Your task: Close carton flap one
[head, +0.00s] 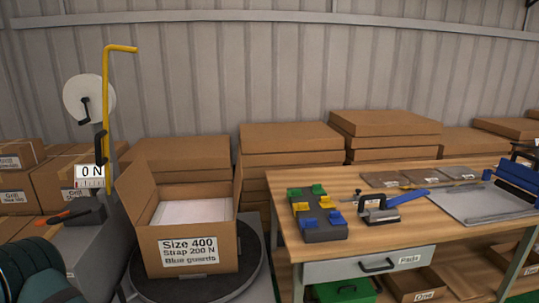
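An open brown carton (188,262) stands upright on a round black turntable (245,283) left of the middle. Its front label reads "Size 400, Strap 200 N, Blue guards". A flat white item (190,211) fills the inside near the top. The left flap (136,188) stands up and leans outward. The right flap (238,183) stands up, seen nearly edge-on. I cannot tell which flap is flap one. Neither of my grippers is in view.
A wooden bench (440,223) with coloured blocks (318,222) and tools stands close at the right. A strapping stand with a yellow bent bar (106,100), a white reel (88,98) and a "0 N" display (90,172) stands at the left. Stacked cartons (290,137) line the back.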

